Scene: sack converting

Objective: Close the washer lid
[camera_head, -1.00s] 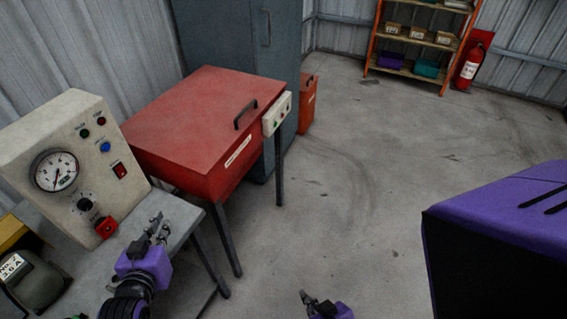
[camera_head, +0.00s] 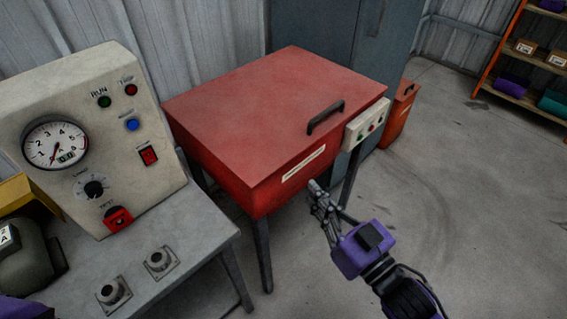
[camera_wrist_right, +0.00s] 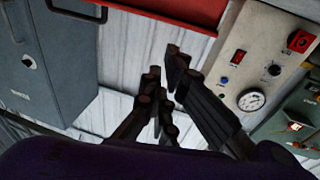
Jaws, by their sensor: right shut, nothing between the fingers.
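The washer is a red box (camera_head: 222,176) on dark legs in the middle of the head view. Its flat red lid (camera_head: 262,100) lies down level on the box, with no visible gap. A black handle (camera_head: 325,117) stands near the lid's right front edge. My right gripper (camera_head: 316,190) is shut and empty, in front of the washer's front right side and below the handle; I cannot tell whether it touches. In the right wrist view its dark fingers (camera_wrist_right: 165,72) are close together, and a red edge (camera_wrist_right: 190,12) of the washer shows beyond. My left gripper is out of view.
A cream control panel (camera_head: 70,95) with a gauge stands on a grey bench (camera_head: 195,235) at left. A small button box (camera_head: 366,124) is on the washer's right side. A grey cabinet (camera_head: 345,35) and red bin (camera_head: 398,118) stand behind. Floor at right is clear.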

